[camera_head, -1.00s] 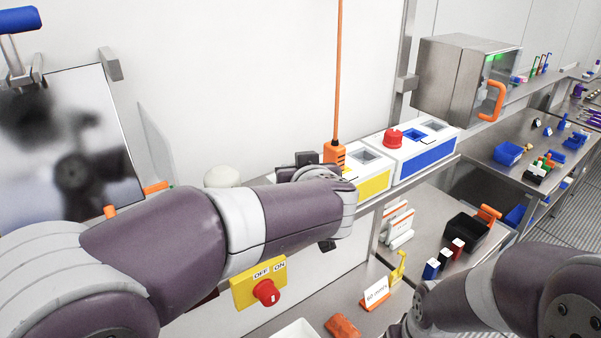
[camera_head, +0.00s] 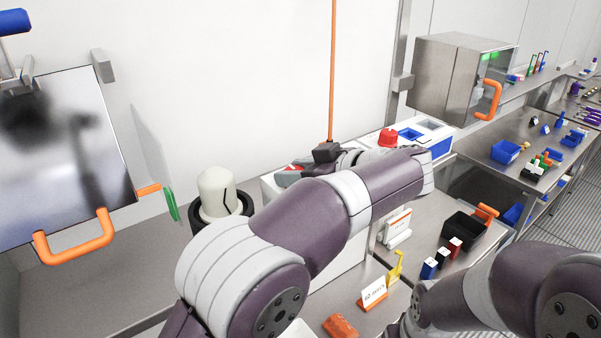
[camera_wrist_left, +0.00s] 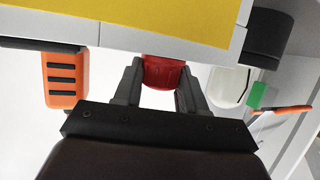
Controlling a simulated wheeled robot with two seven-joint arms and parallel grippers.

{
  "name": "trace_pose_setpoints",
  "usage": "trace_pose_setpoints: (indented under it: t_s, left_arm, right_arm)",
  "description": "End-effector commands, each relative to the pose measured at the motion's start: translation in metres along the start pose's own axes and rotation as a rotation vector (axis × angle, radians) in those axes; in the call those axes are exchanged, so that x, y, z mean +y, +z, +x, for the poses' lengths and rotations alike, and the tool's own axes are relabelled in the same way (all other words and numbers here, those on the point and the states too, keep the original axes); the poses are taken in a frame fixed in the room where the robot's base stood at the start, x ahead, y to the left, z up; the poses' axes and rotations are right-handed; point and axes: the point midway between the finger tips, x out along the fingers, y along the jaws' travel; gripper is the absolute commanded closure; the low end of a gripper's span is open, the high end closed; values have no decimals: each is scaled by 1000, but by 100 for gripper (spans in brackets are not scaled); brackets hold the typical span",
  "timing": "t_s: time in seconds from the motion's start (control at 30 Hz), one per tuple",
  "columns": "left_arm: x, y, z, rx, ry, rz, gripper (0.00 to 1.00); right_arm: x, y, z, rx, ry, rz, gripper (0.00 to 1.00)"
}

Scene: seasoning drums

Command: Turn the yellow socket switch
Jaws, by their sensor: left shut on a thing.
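The yellow socket switch has a red knob (camera_wrist_left: 163,72) beside a yellow panel (camera_wrist_left: 165,18) on a white box, seen close up in the left wrist view. My left gripper (camera_wrist_left: 160,80) has one finger on each side of the red knob and is shut on it. In the head view the gripper (camera_head: 308,162) is at the knob (camera_head: 293,168), and my left arm covers most of the white box (camera_head: 272,187). The knob's marking cannot be read. My right arm shows at the lower right, but its gripper is out of the picture.
An orange plug (camera_wrist_left: 65,80) is beside the gripper. A white cylinder on a dark base (camera_head: 217,193) stands to its left. A blue-panel box with a red button (camera_head: 388,138) is at the right.

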Motion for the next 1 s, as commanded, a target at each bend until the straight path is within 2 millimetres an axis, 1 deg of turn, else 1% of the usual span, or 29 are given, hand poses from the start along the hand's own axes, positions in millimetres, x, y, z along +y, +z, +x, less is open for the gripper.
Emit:
trace_pose_setpoints:
  t_s: [0.2, 0.63, 0.67, 0.7, 1.0]
  left_arm:
    - [0, -2, 2, 3, -38, -19, 90]
    - [-1, -2, 2, 4, -45, -21, 90]
    - [-1, -3, 2, 4, -45, -21, 50]
    - [-1, -2, 2, 4, -45, -21, 37]
    - [0, -1, 0, 1, -42, -19, 36]
  right_arm:
    - [0, 0, 0, 0, 0, 0, 57]
    - [0, 0, 0, 0, 0, 0, 57]
    - [0, 0, 0, 0, 0, 0, 57]
    - [0, 0, 0, 0, 0, 0, 57]
    - [0, 0, 0, 0, 0, 0, 57]
